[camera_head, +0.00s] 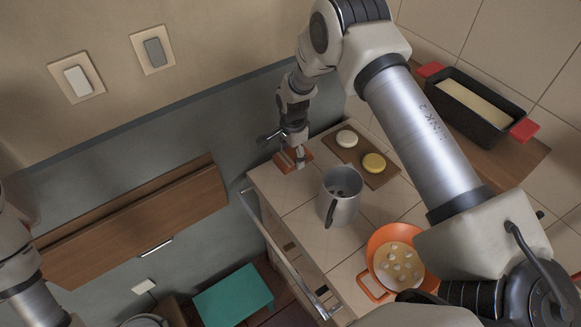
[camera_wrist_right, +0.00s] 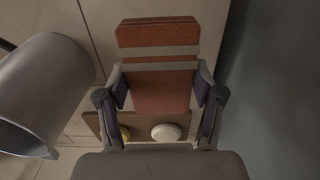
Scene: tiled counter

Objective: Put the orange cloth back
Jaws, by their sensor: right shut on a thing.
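The orange cloth (camera_head: 282,163) is folded and has pale stripes. In the head view it is at the far left corner of the tiled counter, and I cannot tell whether it touches the counter. My right gripper (camera_head: 299,156) is shut on it from above. In the right wrist view the cloth (camera_wrist_right: 158,38) lies between the two fingers of the gripper (camera_wrist_right: 160,90) and sticks out beyond them. My left arm shows at the left edge of the head view, but its gripper is out of sight.
A brown board (camera_head: 371,177) with a white round (camera_head: 347,138) and a yellow round (camera_head: 374,163) lies right of the cloth. A metal pitcher (camera_head: 342,207) stands in front. An orange pan (camera_head: 375,241) and a dark loaf pan (camera_head: 448,107) are farther right. A rail (camera_head: 283,253) runs along the counter's side.

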